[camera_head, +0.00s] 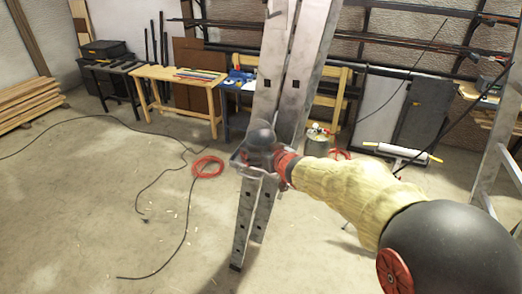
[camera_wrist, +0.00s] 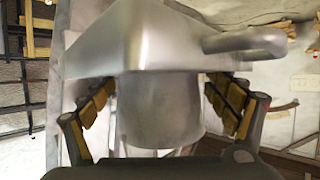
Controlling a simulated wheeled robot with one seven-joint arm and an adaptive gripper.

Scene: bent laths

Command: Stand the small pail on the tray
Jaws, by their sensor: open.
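The small pail (camera_wrist: 160,112) is a pale grey metal cylinder in the middle of the wrist view. A broad grey metal tray (camera_wrist: 110,45) with a rounded loop at its side meets the pail's far end. In the head view the tray (camera_head: 240,160) juts from a metal stepladder (camera_head: 275,85). There my gripper end hides most of the pail, and firm contact between pail and tray cannot be told.
The stepladder stands upright in front of me. A red cable coil (camera_head: 207,167) and black cables lie on the floor to the left. A wooden bench (camera_head: 180,76) stands behind. Another metal ladder (camera_head: 495,150) is at the right edge. The left floor is mostly clear.

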